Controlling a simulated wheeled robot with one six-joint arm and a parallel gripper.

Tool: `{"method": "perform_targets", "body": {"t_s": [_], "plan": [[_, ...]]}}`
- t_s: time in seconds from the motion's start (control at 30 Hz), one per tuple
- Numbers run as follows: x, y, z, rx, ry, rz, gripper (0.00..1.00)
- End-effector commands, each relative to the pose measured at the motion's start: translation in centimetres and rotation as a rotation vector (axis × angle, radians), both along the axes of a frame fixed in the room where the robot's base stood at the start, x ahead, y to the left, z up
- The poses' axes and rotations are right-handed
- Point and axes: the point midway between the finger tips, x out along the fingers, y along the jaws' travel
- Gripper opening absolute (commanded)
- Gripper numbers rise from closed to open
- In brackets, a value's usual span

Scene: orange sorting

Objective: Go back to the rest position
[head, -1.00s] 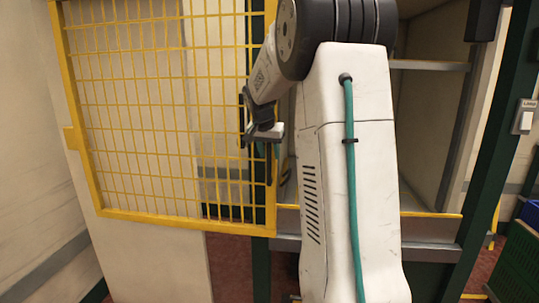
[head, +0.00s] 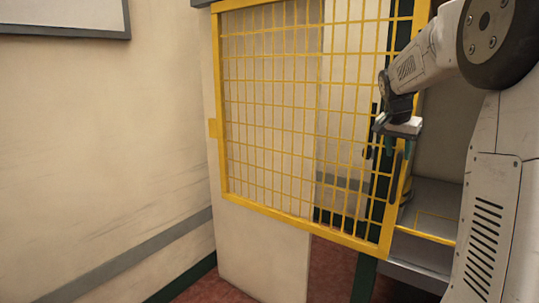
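My gripper (head: 386,148) is at the right of the head view, at the end of my white and grey arm. It points down beside the right edge of a yellow mesh door (head: 270,120), near a dark upright handle (head: 394,176). I cannot tell whether it touches the door or handle. The fingers are small and partly dark against the frame, so their opening is unclear. I see no object clearly held.
The yellow mesh door stands open in front of a pale panel (head: 262,250). A grey shelf (head: 432,212) lies behind my arm at the right. A beige wall (head: 100,150) fills the left. Reddish floor (head: 335,270) shows below the door.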

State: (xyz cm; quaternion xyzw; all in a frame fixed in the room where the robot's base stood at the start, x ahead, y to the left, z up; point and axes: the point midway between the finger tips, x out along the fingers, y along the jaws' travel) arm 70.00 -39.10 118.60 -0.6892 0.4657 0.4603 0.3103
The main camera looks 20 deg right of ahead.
Motion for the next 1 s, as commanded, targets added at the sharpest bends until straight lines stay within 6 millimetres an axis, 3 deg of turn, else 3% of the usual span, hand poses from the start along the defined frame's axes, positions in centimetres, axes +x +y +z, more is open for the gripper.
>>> {"method": "perform_targets", "body": {"t_s": [0.2, 0.33, 0.57, 0.8, 1.0], "plan": [[-0.2, 0.2, -0.2, 0.001, 0.029, 0.050, 0.38], [-2.5, 2.3, -3.2, 0.064, 0.128, 0.151, 0.38], [-8.6, 13.1, -4.9, 0.161, 0.245, 0.440, 0.38], [-17.4, 25.5, -6.6, 0.221, 0.308, 0.787, 0.38], [-24.7, 32.6, -8.8, 0.228, 0.312, 1.025, 0.38]]}}
